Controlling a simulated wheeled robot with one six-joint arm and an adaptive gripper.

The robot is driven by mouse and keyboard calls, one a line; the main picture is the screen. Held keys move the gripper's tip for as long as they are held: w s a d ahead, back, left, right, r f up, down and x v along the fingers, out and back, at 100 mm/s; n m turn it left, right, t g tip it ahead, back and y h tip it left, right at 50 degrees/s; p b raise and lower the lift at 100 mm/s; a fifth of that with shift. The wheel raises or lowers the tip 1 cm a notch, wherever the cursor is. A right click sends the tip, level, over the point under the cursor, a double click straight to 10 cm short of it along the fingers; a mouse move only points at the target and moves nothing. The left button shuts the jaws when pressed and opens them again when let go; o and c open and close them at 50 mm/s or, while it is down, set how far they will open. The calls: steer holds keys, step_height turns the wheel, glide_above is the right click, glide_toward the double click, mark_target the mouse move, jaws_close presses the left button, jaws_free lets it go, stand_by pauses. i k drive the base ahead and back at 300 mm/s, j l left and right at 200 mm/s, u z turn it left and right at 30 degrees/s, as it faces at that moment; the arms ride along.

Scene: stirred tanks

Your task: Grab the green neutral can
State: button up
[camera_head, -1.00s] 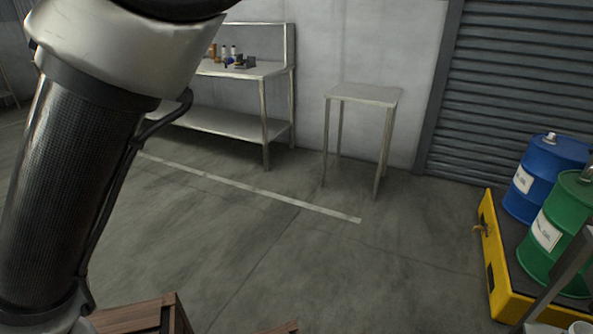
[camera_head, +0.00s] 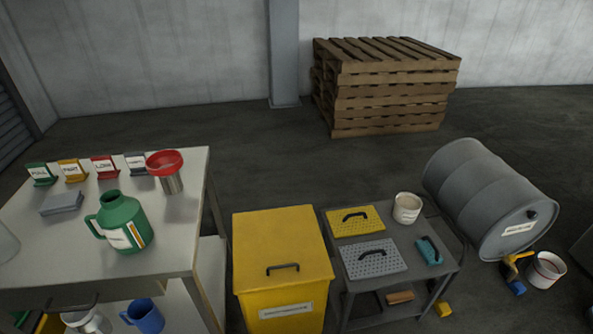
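A green can (camera_head: 118,212) with a side handle and a white and yellow label stands upright on the light table (camera_head: 180,232) at the left. The label's text is too small to read. The can's handle points to the left. My gripper is not in view, and no part of my arm shows now.
A red funnel-topped metal cup (camera_head: 170,180), a grey block (camera_head: 62,203) and several small coloured signs stand near the can. A yellow bin (camera_head: 282,240), a grey table (camera_head: 425,258) and a lying grey drum (camera_head: 480,190) are to the right. Stacked pallets (camera_head: 390,95) stand behind, with open floor before them.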

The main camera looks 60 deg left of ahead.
mark_target(122, 220)
steer(key=l+u, duration=0.1)
steer(key=u, duration=3.1)
steer(key=i+l+u, duration=0.35)
steer(key=l, duration=0.3)
steer(key=i+l+u, duration=0.2)
steer(key=l, duration=0.2)
steer(key=l+u, duration=0.2)
steer(key=l, duration=0.15)
